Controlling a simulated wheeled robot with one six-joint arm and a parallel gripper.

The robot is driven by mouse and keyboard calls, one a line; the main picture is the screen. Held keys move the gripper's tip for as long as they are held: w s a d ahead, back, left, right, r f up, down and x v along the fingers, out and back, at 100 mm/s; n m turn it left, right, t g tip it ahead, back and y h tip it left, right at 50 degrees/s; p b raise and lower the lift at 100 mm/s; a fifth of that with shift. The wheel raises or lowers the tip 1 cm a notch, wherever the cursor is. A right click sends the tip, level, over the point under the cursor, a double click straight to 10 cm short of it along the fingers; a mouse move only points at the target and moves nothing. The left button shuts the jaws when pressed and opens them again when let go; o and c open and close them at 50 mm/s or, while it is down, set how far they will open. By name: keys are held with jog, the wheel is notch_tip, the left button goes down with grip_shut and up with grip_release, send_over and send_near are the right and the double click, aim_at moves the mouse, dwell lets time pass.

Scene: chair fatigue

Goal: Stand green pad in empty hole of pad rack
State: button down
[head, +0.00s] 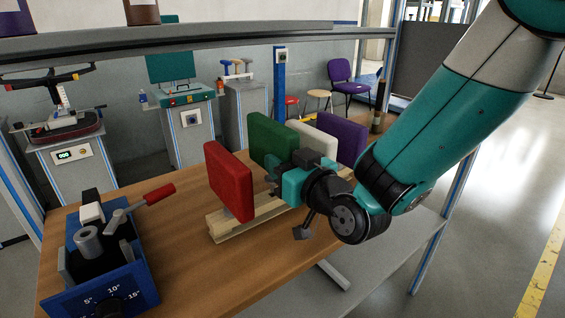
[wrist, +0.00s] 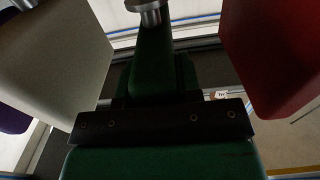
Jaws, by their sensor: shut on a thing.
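The green pad (head: 272,139) is upright between the red pad (head: 228,178) and the white pad (head: 315,135). My gripper (head: 277,177) is shut on its lower part, from the near side. The wooden pad rack (head: 232,226) lies on the table under the row, with the red pad standing at its near left end. My gripper hides the green pad's lower edge, so I cannot tell whether it sits in a hole. In the wrist view, the green pad (wrist: 165,163) is in the middle, white on the left, red on the right.
A purple pad (head: 343,138) stands at the far end of the row. A blue fixture with a red handle (head: 100,265) stands at the table's left front. A dark bottle-like object (head: 378,110) is at the back right. The wooden table (head: 190,275) is bare in front of the rack.

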jog(key=shift+f+b, duration=1.05)
jog(key=shift+b, duration=0.15)
jog(key=c, duration=0.8)
grip_release()
jog(key=shift+o, duration=0.4)
jog(key=shift+s+f, duration=0.1)
